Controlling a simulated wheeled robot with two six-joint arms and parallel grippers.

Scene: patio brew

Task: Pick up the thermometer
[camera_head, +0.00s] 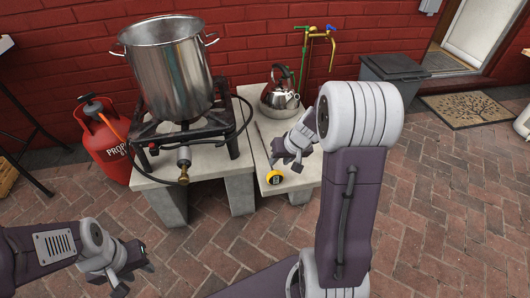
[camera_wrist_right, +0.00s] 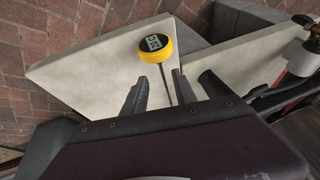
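The thermometer lies on the lower pale stone slab (camera_head: 308,177). Its round yellow dial (camera_head: 274,178) with a dark face is near the slab's front edge, and its thin stem runs back along the slab. In the right wrist view the dial (camera_wrist_right: 156,43) is just beyond my fingertips, and the stem passes down between the fingers. My right gripper (camera_head: 285,161) is open above the slab, by the stem; in the wrist view its two fingers (camera_wrist_right: 173,88) are apart with nothing clamped. My left gripper (camera_head: 136,273) is empty, over the bricks at lower left, its fingers apart.
A steel pot (camera_head: 167,70) stands on a black burner (camera_head: 200,128) on the higher slab to the left. A kettle (camera_head: 281,97) sits behind my right gripper. A red propane tank (camera_head: 105,145) stands far left. Brick paving (camera_head: 230,240) in front is clear.

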